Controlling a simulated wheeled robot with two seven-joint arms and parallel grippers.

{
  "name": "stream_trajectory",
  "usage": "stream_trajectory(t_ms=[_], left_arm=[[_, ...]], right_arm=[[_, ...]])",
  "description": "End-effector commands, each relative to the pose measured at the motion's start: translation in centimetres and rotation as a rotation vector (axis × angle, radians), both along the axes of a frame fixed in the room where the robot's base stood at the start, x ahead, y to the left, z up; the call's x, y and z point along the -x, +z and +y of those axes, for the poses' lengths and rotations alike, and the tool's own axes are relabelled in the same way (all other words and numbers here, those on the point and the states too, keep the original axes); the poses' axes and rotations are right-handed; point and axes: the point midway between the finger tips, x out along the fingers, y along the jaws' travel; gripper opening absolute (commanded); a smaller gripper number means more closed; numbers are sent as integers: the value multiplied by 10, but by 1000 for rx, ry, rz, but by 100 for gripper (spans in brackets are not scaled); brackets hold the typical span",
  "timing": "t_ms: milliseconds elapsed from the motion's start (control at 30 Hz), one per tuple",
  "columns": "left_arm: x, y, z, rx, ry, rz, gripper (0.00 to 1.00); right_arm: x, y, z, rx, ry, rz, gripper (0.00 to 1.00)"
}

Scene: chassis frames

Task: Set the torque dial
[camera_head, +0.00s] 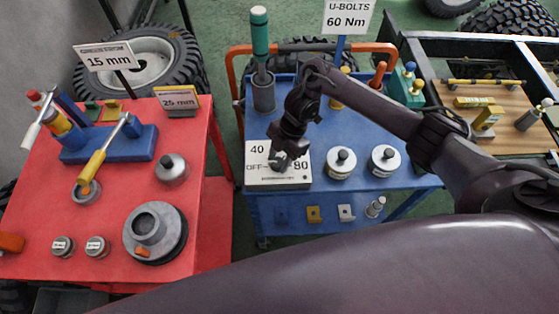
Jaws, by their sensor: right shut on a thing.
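The torque dial panel (263,179) is a white box at the front left of the blue cart, with the marks 40, OFF and 80 around a dark knob. My right gripper (283,160) reaches down from above onto the knob and is shut on it. The fingers hide most of the knob, so I cannot tell where its pointer stands. A sign reading "U-BOLTS 60 Nm" (347,17) stands behind the blue cart. My left gripper is not in view; a large dark arm link of mine crosses the bottom.
Two round white pots with black knobs (341,163) (385,160) stand right of the panel. A green-handled tool (260,38) stands in a grey cup behind it. The red table (110,205) at left holds tools. A chassis frame with a wooden board (480,125) is at right.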

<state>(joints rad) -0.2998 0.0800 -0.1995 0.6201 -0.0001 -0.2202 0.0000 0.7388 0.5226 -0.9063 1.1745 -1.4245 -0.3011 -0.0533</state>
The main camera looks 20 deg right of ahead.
Motion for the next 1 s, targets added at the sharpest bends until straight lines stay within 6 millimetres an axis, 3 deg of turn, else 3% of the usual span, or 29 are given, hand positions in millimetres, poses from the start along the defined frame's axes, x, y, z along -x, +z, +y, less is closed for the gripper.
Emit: stream_trajectory(t_ms=[300, 767, 800, 933, 1000], left_arm=[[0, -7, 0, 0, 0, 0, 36], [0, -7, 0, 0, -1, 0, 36], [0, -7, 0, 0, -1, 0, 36], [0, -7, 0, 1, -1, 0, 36], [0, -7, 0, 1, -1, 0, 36]], right_arm=[[-1, 0, 0, 2, 96, -2, 14], [-1, 0, 0, 1, 110, -1, 14], [-1, 0, 0, 1, 110, -1, 38], [0, 0, 0, 0, 110, 0, 55], [0, 0, 0, 0, 110, 0, 59]])
